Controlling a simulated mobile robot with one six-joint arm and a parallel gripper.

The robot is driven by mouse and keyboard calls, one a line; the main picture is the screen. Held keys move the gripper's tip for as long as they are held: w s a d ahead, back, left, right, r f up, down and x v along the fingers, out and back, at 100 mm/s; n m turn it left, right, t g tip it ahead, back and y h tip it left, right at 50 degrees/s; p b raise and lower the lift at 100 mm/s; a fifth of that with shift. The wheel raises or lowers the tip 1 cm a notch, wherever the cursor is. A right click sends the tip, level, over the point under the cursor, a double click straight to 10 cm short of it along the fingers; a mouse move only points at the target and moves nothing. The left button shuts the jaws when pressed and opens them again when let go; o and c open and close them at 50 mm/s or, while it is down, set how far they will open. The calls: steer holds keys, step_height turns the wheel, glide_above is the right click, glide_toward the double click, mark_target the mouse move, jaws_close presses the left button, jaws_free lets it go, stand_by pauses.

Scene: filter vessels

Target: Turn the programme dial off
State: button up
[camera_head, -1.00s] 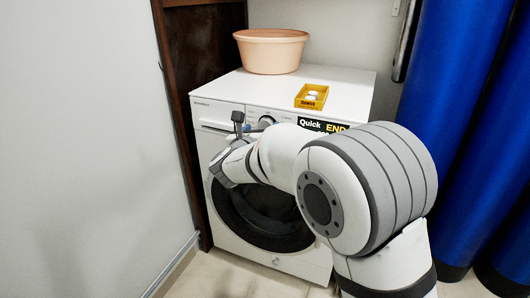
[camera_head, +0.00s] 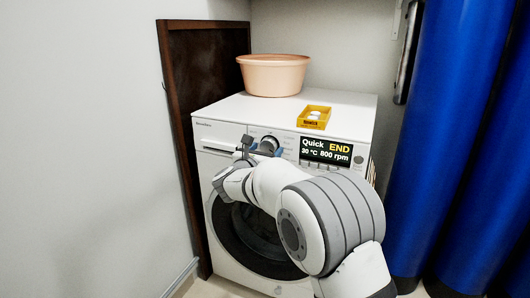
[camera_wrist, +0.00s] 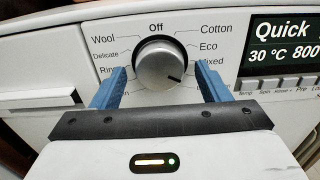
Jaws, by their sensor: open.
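The programme dial (camera_wrist: 160,64) is a round silver knob on the washing machine's front panel. Its dark mark points to the lower right, below the word Mixed, and the word Off stands straight above the dial. In the head view the dial (camera_head: 268,143) shows just above my gripper. My gripper (camera_wrist: 164,82) is open, with one blue finger at the lower left of the dial and the other at its lower right. The fingers appear apart from the dial.
A peach basin (camera_head: 273,75) and a yellow box (camera_head: 314,117) with white pieces stand on the machine's top. A dark wooden panel (camera_head: 190,75) stands at its left. Blue curtains (camera_head: 450,130) hang at the right. My arm covers part of the round door (camera_head: 250,245).

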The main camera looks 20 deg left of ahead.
steer(key=shift+c, duration=0.4)
steer(key=c, duration=0.9)
